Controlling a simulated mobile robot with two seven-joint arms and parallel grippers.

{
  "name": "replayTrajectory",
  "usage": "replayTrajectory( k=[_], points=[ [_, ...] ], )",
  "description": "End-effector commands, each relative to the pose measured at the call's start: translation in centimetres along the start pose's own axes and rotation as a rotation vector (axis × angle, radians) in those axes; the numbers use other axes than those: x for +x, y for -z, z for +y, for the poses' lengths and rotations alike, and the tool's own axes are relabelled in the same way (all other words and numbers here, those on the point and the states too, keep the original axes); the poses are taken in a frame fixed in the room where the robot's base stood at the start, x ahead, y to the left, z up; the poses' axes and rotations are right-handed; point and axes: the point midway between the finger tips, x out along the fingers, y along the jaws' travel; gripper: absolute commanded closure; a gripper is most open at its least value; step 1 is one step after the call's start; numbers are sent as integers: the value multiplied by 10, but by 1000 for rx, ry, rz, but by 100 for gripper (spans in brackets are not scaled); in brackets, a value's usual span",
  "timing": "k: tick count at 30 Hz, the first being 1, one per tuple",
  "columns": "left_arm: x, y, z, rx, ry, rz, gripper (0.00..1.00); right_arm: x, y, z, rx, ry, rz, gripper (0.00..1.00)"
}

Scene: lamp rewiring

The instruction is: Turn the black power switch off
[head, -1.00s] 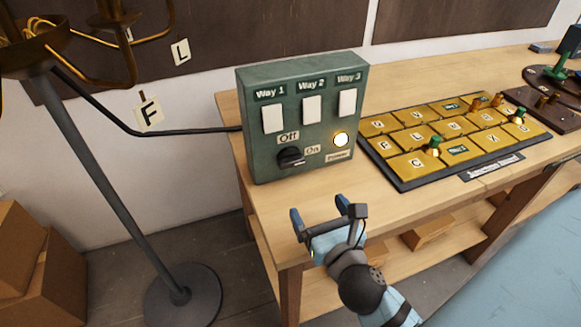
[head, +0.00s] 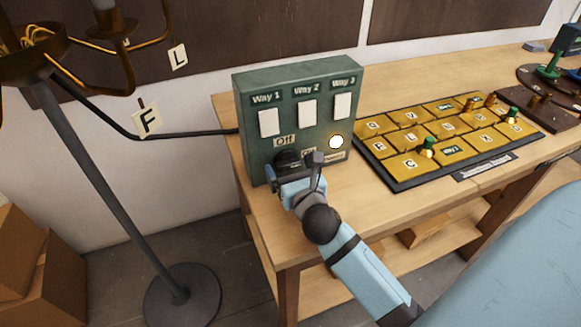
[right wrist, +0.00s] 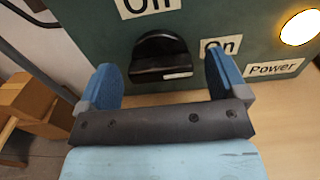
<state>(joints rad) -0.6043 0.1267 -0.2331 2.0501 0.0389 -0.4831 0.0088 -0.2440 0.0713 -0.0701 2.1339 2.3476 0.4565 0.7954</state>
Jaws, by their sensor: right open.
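The black power switch (right wrist: 160,57) is a rotary knob on the front of the green switch box (head: 243,125). In the right wrist view its white mark lies at the lower right, away from the "Off" label (right wrist: 150,5) above it and below and left of the "On" label (right wrist: 219,47). My right gripper (right wrist: 165,82) is open, its blue fingers on either side of the knob, with gaps to it. In the head view the right gripper (head: 291,182) partly hides the knob (head: 287,159). My left gripper is not in view.
The round power lamp (head: 335,142) glows beside the "Power" label. Three white switches (head: 307,114) sit above. A tray of yellow lettered tiles (head: 398,184) lies right of the box on the wooden bench. A lamp stand (head: 115,185) stands left, its cable running to the box.

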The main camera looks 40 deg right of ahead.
Motion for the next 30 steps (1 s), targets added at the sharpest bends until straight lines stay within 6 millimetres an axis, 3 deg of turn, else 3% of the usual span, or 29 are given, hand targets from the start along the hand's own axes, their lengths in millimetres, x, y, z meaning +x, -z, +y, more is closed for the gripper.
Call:
replayTrajectory(
  k=[6,12,13,23,30],
  points=[
    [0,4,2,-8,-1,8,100,0,0,0,-1,0,0,8],
    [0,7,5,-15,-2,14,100,0,0,0,-1,0,0,54],
    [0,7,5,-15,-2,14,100,0,0,0,-1,0,0,58],
    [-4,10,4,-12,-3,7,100,0,-2,0,-41,-1,1,58],
    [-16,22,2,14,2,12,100,0,-5,0,-180,-1,3,58]
  ],
)
